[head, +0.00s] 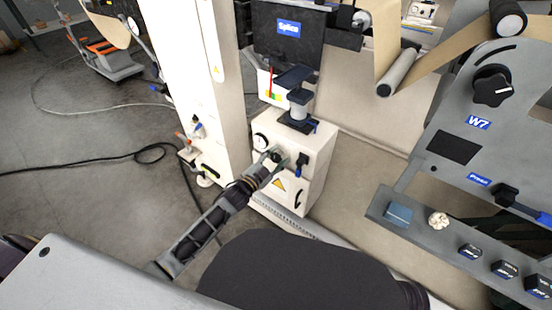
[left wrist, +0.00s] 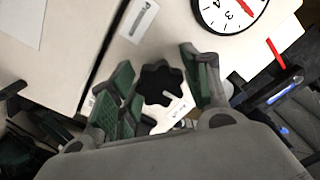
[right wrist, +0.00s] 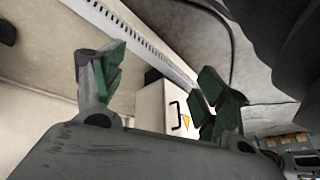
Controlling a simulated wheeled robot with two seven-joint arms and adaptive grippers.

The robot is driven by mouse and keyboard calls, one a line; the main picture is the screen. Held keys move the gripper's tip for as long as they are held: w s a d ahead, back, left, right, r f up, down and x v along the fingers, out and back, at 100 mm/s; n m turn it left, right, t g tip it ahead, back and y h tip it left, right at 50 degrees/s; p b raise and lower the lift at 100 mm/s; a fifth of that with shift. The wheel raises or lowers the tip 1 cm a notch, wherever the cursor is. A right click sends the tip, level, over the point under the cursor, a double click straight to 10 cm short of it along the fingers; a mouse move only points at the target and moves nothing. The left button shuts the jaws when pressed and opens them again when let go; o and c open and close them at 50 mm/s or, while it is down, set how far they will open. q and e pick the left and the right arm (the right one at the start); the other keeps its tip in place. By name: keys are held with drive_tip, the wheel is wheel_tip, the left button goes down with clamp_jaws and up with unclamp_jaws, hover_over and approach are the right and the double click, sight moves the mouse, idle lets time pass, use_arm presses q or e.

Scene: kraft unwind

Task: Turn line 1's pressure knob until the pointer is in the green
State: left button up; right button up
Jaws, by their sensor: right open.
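The black lobed pressure knob (left wrist: 160,82) is on the cream cabinet (head: 314,150). In the left wrist view it lies between the two green-padded fingers of my left gripper (left wrist: 158,88), with gaps visible on both sides. In the head view my left gripper (head: 274,159) is at the cabinet's front and largely hides the knob. A round white gauge (head: 261,141) is just above it. In the left wrist view the gauge (left wrist: 230,12) is cut by the top edge; a red pointer shows, but no green band. My right gripper (right wrist: 158,88) is open and empty, away from the cabinet.
A black clamp-like device (head: 299,112) stands on top. A white column (head: 205,80) rises to the left. The W7 panel (head: 480,130) and a shelf with several small blocks are at the right.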

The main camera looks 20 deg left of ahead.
use_arm(q)
drive_tip(key=c, duration=0.6)
drive_tip(key=shift+o, duration=0.2)
use_arm(e)
drive_tip(key=shift+w+d+r, duration=0.15)
drive_tip(key=shift+w+r, duration=0.2)
drive_tip(key=shift+r, duration=0.05)
drive_tip(key=shift+s, duration=0.1)
